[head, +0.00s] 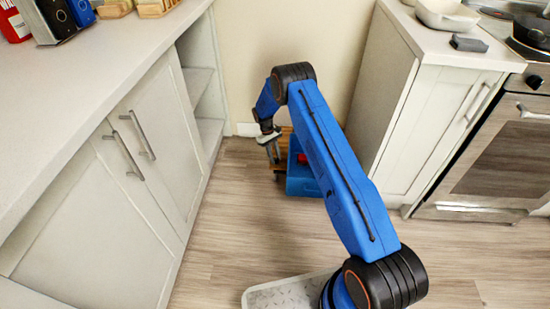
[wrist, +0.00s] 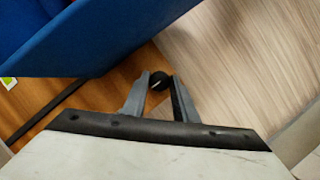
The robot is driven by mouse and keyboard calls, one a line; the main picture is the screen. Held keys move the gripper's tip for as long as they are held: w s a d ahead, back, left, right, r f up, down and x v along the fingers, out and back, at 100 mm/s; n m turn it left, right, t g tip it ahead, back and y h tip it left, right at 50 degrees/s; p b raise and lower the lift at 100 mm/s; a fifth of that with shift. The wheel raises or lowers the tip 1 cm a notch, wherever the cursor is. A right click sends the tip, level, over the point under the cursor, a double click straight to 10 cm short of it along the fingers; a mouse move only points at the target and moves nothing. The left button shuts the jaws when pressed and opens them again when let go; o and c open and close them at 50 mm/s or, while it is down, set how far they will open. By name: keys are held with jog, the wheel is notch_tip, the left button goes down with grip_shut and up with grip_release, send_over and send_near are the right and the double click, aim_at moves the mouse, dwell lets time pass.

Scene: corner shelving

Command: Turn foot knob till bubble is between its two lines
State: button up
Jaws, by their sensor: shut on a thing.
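My gripper (head: 272,152) reaches down into the corner between the cabinets in the head view. In the wrist view its two grey fingers (wrist: 161,88) are closed around a small round black knob (wrist: 160,81), which shows between and just beyond the tips. The knob is beside the edge of an orange-brown wooden board (wrist: 118,82). A small white and green patch (wrist: 8,84) shows at the left edge of the wrist view; I cannot tell whether it is the level. No bubble or lines can be made out.
A large blue body (wrist: 75,35) fills the wrist view's upper left. The blue box (head: 303,180) stands on the floor in the head view, partly behind my arm. White cabinets (head: 140,165) line the left, and another cabinet (head: 410,110) stands right. The front floor is clear.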

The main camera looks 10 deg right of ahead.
dwell(0.3)
jog(key=o, duration=1)
jog(key=shift+r, duration=0.1)
jog(key=v, duration=1.7)
jog(key=shift+w+a+r, duration=0.1)
